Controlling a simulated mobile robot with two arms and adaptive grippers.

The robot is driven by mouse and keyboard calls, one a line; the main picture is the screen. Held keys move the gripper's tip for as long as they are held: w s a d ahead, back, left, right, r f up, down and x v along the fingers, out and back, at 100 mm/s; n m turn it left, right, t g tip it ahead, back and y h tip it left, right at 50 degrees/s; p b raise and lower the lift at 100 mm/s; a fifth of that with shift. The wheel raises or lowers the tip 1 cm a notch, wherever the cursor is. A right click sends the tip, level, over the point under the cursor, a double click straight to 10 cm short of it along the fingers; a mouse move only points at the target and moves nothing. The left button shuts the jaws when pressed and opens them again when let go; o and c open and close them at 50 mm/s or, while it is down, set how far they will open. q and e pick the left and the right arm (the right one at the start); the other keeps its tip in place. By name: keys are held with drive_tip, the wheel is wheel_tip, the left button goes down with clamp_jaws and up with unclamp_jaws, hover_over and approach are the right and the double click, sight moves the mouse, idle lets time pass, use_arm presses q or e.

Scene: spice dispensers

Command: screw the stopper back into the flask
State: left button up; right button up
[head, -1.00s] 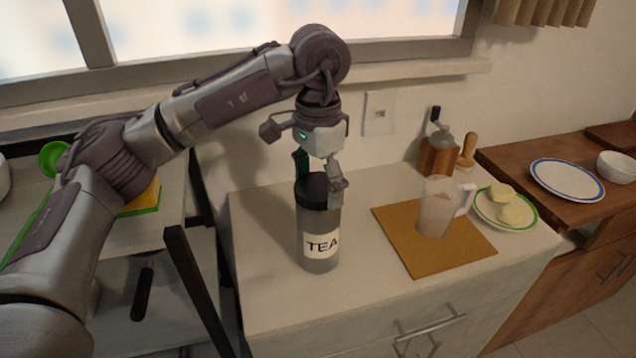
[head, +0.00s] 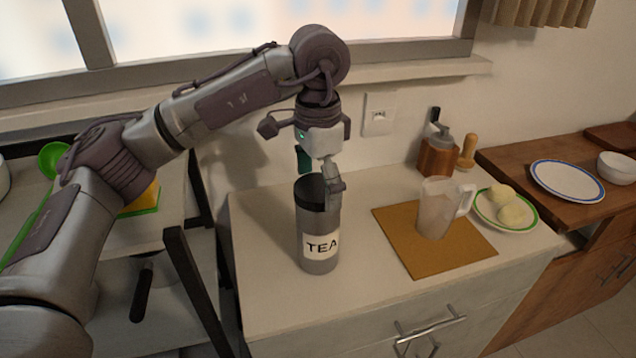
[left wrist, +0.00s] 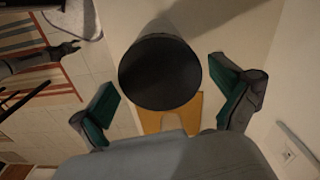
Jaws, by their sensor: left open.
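The flask (head: 319,240) is a grey cylinder labelled TEA and stands upright on the white counter. Its black stopper (head: 311,190) sits at the top of the flask; the wrist view shows it from above as a dark disc (left wrist: 160,72). I cannot tell how tightly it is seated. My left gripper (head: 320,180) points down right over the flask. In the left wrist view its green-padded fingers (left wrist: 166,112) are spread wide on both sides of the stopper, with gaps between.
An orange mat (head: 468,254) with a clear pitcher (head: 434,222) lies to the right. A green-rimmed plate (head: 482,216) with pale round food, a wooden grinder (head: 437,158) and a wall socket (head: 379,115) are behind. The counter front right of the flask is clear.

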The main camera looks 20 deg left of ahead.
use_arm(q)
drive_tip(key=n, duration=0.8)
drive_tip(key=shift+n, duration=0.3)
drive_tip(key=n, duration=0.3)
drive_tip(key=shift+n+b, duration=0.3)
drive_tip(key=n, duration=0.4)
drive_tip(key=shift+n, duration=0.3)
drive_tip(key=n, duration=1)
drive_tip(key=shift+n, duration=0.3)
